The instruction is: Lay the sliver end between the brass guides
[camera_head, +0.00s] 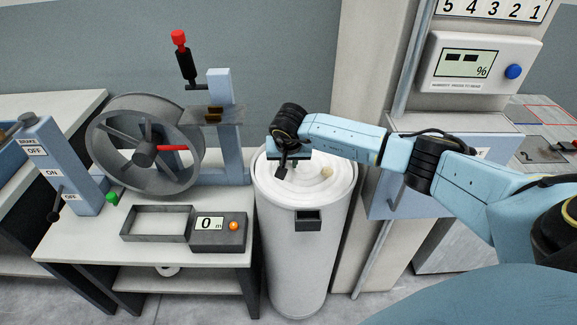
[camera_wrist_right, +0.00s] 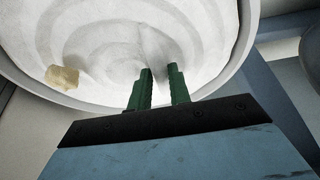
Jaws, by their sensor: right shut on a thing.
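The white sliver (camera_head: 318,188) lies in coils in the tall white can (camera_head: 288,250). My right gripper (camera_head: 287,170) points down over the left part of the can's mouth. In the right wrist view its green fingers (camera_wrist_right: 161,72) are close together on the sliver end (camera_wrist_right: 157,92), a pale strand hard to tell from the coils behind. The brass guides (camera_head: 214,112) sit on a small grey plate beside the drum, up and left of the gripper. My left gripper is not in view.
A tan lump (camera_head: 327,172) lies on the coils, also in the right wrist view (camera_wrist_right: 62,77). The spoked drum (camera_head: 108,128), a red-topped lever (camera_head: 184,58), an empty tray (camera_head: 157,209) and a length counter (camera_head: 218,232) reading 0 m stand on the left bench. A pillar rises behind the can.

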